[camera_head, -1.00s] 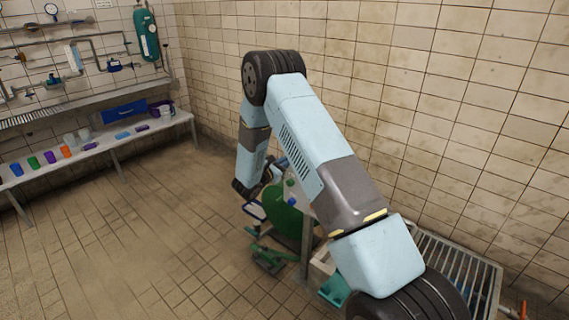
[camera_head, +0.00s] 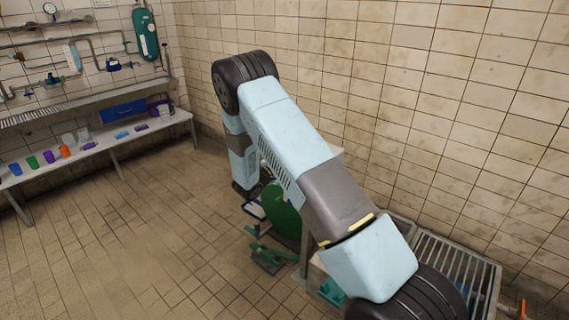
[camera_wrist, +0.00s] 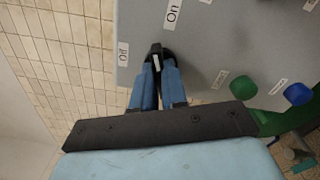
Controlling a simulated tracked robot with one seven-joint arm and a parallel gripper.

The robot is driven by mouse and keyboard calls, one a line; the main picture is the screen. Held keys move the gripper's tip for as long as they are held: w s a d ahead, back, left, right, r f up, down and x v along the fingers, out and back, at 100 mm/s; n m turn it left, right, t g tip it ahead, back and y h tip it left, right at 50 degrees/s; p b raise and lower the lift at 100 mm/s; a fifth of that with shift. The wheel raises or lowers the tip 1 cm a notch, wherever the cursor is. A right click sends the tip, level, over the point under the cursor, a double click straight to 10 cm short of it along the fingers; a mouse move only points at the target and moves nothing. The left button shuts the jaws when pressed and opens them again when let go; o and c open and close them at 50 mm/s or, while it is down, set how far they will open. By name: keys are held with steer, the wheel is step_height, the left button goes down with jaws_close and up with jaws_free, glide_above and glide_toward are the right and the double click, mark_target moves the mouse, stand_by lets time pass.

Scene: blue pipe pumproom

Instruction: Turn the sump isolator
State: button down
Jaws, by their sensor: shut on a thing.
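In the wrist view, a grey panel (camera_wrist: 215,30) carries a black rotary handle (camera_wrist: 157,52) with a pale strip on it, which looks like the sump isolator. An "On" label sits above right of the handle and an "Off" label to its left. My gripper (camera_wrist: 158,72) has its two blue fingers closed on the handle from below in the picture. The pale strip points roughly up the picture, between the two labels. In the head view my arm hides the handle and most of the panel.
On the same panel are a green knob (camera_wrist: 243,88) and a blue knob (camera_wrist: 298,94). In the head view a green round thing (camera_head: 283,212) stands beside the panel. A bench (camera_head: 90,153) with several coloured cups is at left. The floor between is clear.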

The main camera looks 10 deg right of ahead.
steer(key=shift+s+d+f+m, duration=0.1)
steer(key=shift+s+f+m, duration=0.1)
steer(key=shift+m, duration=0.9)
steer(key=shift+s+d+f+m, duration=0.1)
steer(key=shift+f+m, duration=0.05)
steer(key=shift+m, duration=0.95)
steer(key=c, duration=1.4)
jaws_free()
steer(key=shift+o, duration=1.2)
steer(key=shift+w+a+r, duration=0.1)
steer(key=shift+w, duration=0.05)
steer(key=v, duration=1.3)
steer(key=shift+a, duration=0.3)
